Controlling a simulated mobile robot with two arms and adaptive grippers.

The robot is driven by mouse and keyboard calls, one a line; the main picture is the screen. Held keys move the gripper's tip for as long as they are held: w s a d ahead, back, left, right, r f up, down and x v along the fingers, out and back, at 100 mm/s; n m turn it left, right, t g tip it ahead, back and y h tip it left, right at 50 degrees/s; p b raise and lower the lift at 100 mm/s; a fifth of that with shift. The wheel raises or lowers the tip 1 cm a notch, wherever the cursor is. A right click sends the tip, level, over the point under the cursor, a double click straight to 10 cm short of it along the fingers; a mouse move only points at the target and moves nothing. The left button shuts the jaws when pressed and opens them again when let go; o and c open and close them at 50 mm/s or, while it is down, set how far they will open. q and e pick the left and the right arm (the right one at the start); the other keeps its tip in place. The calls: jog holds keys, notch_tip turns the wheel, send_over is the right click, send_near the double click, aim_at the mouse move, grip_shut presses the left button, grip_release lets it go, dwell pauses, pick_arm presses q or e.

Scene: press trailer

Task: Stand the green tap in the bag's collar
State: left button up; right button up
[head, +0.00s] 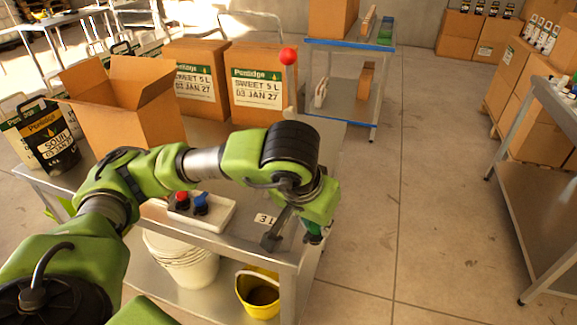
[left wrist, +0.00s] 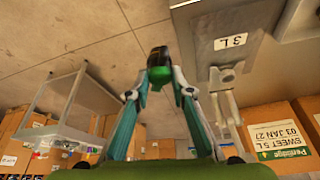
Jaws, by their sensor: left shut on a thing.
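My left gripper (head: 316,232) is shut on the green tap (head: 313,238), just off the right front corner of the steel table (head: 235,242). In the left wrist view the tap (left wrist: 158,72) shows a dark top and a green body between the two fingertips (left wrist: 160,85). In the head view my gripper hides most of the tap. A grey metal bracket (head: 272,240) stands at the table's end beside the gripper, near a "3 L" label (head: 265,218). I cannot make out the bag's collar for certain. My right gripper is not in view.
A white tray (head: 222,222) holds a red tap and a blue tap. An open carton (head: 125,112) and closed cartons (head: 258,85) stand farther back. A red-topped post (head: 289,57) rises behind my arm. Buckets (head: 260,290) sit below.

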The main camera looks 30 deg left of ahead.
aim_at(314, 226)
pick_arm(q)
jog(key=b+x, duration=0.1)
jog(key=x, duration=0.2)
jog(key=shift+s+a+f, duration=0.1)
jog(key=shift+f, duration=0.15)
jog(key=w+a+r+n+y+p, duration=0.1)
jog(key=w+a+r+n+p, duration=0.2)
jog(key=w+a, duration=0.5)
jog(key=w+a+r+n+y+p, duration=0.1)
jog(key=w+a+n+p, duration=0.1)
jog(key=w+a+p, duration=0.55)
pick_arm(e)
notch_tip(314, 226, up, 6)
jog(key=b, duration=0.2)
pick_arm(q)
jog(key=shift+s+a+f+b, duration=0.2)
jog(key=shift+a+f+b, duration=0.2)
jog(key=shift+f+b, duration=0.5)
jog(key=shift+s+a+f+b, duration=0.2)
jog(key=shift+a+f+b, duration=0.25)
jog(key=shift+f, duration=0.8)
jog(key=shift+s+a+f+b, duration=0.2)
jog(key=shift+a+f+b, duration=0.15)
jog(key=shift+f+b, duration=0.55)
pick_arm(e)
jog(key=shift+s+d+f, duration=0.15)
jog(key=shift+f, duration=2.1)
